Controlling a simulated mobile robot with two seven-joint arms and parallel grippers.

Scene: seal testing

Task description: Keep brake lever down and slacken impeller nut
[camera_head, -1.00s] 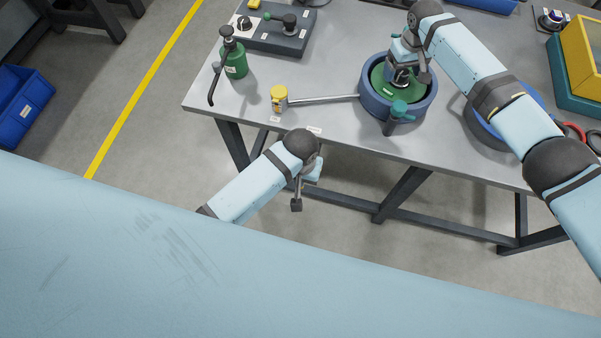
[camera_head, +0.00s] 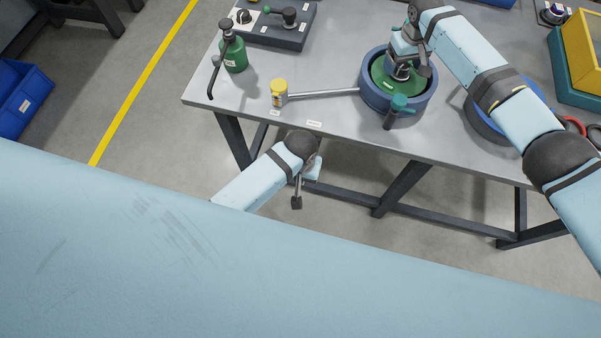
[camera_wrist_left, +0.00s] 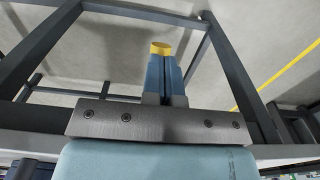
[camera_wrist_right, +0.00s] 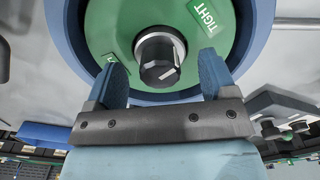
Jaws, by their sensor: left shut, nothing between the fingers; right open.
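In the head view a blue round housing (camera_head: 371,99) with a green inside stands on the bench. The dark impeller nut (camera_wrist_right: 160,62) sits at its middle in the right wrist view, with a pale line on its face. My right gripper (camera_wrist_right: 163,76) is open, one blue finger on each side just before the nut, not visibly gripping it. A grey bar, seemingly the brake lever (camera_head: 325,93), runs left from the housing to a yellow-topped piece (camera_head: 279,92). My left gripper (camera_head: 313,168) is shut and empty, off the bench's front edge; a yellow patch (camera_wrist_left: 161,48) shows at its fingertips.
A teal-topped fitting (camera_head: 399,103) is at the housing's front. A green bottle (camera_head: 234,55) and a dark control box (camera_head: 275,31) stand at the back left. Bench legs and beams (camera_head: 403,189) are close to my left arm. My right arm covers part of another blue ring.

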